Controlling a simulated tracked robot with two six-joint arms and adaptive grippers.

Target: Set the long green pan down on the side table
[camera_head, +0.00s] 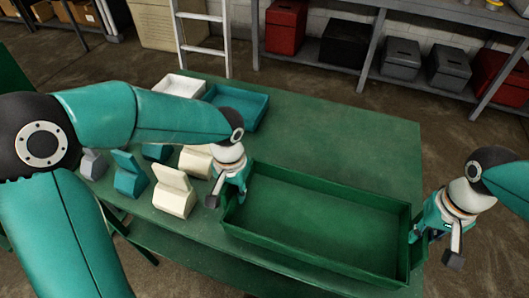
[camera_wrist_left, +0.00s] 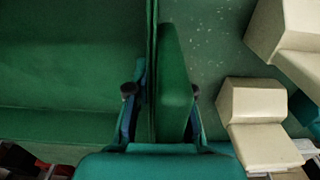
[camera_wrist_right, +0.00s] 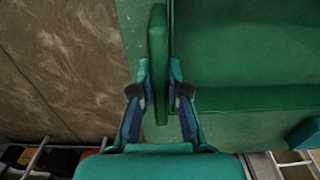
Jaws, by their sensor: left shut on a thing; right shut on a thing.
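The long green pan (camera_head: 318,222) is a shallow open tray, empty, lying level over the front right of the green table (camera_head: 345,130). My left gripper (camera_head: 226,190) is shut on the pan's left end; in the left wrist view its fingers (camera_wrist_left: 162,95) straddle a green end piece. My right gripper (camera_head: 425,228) is shut on the pan's right end; in the right wrist view its fingers (camera_wrist_right: 159,78) clasp a green end piece. I cannot tell whether the pan's underside touches the table top.
Several cream, teal and grey angled blocks (camera_head: 174,190) stand left of the pan. A teal tray (camera_head: 237,105) and a white tray (camera_head: 180,84) sit at the back left. The table's back right is clear. A shelf with boxes (camera_head: 402,58) and a ladder (camera_head: 203,50) stand behind.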

